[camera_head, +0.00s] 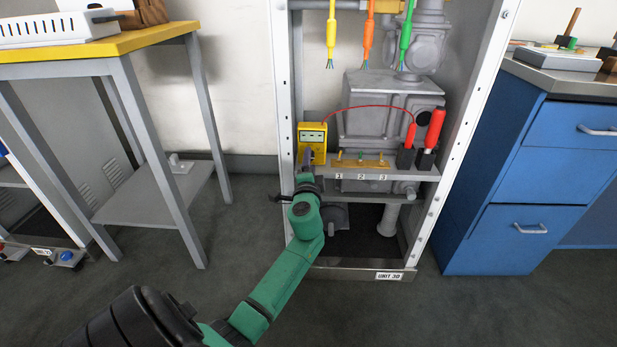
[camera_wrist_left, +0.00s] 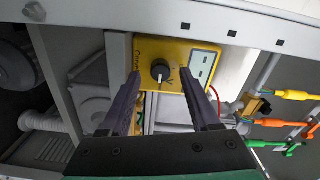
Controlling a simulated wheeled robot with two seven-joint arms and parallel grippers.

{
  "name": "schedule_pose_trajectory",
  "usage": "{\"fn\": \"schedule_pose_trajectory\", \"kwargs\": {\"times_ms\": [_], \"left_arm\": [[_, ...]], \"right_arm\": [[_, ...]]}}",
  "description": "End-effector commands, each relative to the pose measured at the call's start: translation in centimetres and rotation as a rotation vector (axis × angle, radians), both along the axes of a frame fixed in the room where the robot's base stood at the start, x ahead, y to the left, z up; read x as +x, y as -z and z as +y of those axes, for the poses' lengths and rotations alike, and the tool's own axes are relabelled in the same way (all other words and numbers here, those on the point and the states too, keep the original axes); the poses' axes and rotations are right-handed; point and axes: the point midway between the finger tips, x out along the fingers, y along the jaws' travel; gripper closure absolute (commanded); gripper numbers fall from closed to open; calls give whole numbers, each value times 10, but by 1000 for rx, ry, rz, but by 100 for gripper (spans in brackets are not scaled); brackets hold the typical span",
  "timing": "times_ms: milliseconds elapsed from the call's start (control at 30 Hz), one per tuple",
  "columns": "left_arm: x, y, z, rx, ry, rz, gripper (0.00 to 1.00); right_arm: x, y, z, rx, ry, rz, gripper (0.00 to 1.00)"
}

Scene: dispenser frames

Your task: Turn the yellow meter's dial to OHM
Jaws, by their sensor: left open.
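The yellow meter (camera_head: 318,131) stands on the shelf of the dispenser frame, at its left end. In the left wrist view the meter (camera_wrist_left: 178,50) shows a black round dial (camera_wrist_left: 160,70) with a white pointer mark and a pale display window (camera_wrist_left: 202,66). The lettering around the dial is too small to read. My left gripper (camera_head: 305,158) is just in front of the meter. In the left wrist view its open fingers (camera_wrist_left: 160,80) stand on either side of the dial, with nothing held. I cannot tell whether they touch the meter's face. My right gripper is out of view.
A red lead (camera_head: 368,107) runs from the meter to red-handled probes (camera_head: 434,129) at the shelf's right. A brass terminal strip (camera_head: 362,163) lies between. Yellow, orange and green cables (camera_head: 367,35) hang above. White frame posts (camera_head: 282,80) stand close beside the gripper.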

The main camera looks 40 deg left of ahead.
Motion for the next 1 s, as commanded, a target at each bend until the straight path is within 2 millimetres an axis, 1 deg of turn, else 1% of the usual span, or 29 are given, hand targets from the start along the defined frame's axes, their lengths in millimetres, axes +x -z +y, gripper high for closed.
{"fn": "schedule_pose_trajectory", "kwargs": {"times_ms": [33, 167, 200, 400, 500, 633, 1000], "left_arm": [[-7, -1, -5, -2, 1, 2, 37], [-30, 0, -23, -4, 1, 3, 37], [-39, -1, -29, -3, 0, 3, 37], [-83, 1, -62, -4, -1, 2, 37], [-98, 1, -74, -2, -1, 3, 37], [-106, 0, -80, -1, -2, 1, 37], [-106, 0, -80, 0, -1, 0, 37]], "right_arm": [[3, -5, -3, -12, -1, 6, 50], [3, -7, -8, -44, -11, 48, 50], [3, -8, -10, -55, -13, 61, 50], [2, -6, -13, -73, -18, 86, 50], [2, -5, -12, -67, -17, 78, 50], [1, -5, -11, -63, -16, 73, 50], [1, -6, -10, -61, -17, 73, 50]]}}
